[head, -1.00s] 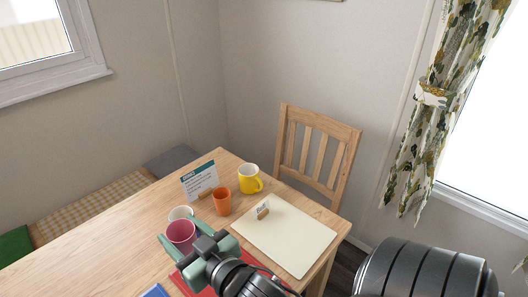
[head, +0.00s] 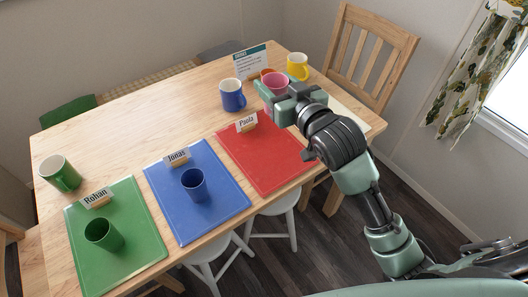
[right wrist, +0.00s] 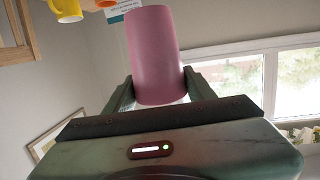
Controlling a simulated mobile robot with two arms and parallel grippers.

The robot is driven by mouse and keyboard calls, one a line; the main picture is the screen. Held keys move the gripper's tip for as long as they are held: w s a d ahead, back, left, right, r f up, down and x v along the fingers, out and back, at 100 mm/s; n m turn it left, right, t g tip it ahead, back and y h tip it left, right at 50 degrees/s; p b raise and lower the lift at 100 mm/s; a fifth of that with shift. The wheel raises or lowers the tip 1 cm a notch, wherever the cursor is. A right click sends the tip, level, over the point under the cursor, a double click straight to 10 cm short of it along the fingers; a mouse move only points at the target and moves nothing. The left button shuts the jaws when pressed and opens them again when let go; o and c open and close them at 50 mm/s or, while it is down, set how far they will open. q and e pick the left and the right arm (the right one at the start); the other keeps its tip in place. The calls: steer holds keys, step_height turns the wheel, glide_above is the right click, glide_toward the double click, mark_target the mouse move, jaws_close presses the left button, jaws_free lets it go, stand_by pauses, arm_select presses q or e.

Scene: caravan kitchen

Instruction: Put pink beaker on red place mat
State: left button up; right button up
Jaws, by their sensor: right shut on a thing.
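The pink beaker (head: 274,80) is in my right gripper (head: 285,95), near the far right part of the table, just beyond the red place mat. It also shows large in the right wrist view (right wrist: 155,55), between both fingers. The gripper is shut on it. I cannot tell whether its base touches the table. The red place mat (head: 262,155) lies at the table's near right, with a "Paola" name card (head: 246,122) at its far edge and nothing else on it. The gripper and wrist overlap its far right corner in the head view. My left gripper is out of view.
A blue mug (head: 232,95) stands left of the pink beaker. A yellow mug (head: 298,66), a partly hidden orange beaker (head: 267,72) and a sign (head: 250,61) are behind. A blue mat (head: 215,215) and green mat (head: 142,250) each hold a beaker. A cream mat (head: 347,112) lies right.

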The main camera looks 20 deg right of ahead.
steer(key=shift+w+r, duration=0.3)
steer(key=shift+r, duration=0.05)
steer(key=shift+a+f, duration=0.1)
steer(key=shift+f, duration=0.1)
step_height(320, 180, down, 6)
steer(key=shift+f+b, duration=0.15)
steer(key=shift+b, duration=0.35)
step_height(320, 180, down, 12)
steer(key=shift+f+b, duration=0.15)
steer(key=shift+b, duration=0.55)
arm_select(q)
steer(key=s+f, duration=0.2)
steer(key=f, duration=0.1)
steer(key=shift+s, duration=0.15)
arm_select(e)
steer(key=shift+f, duration=0.3)
steer(key=shift+f, duration=0.1)
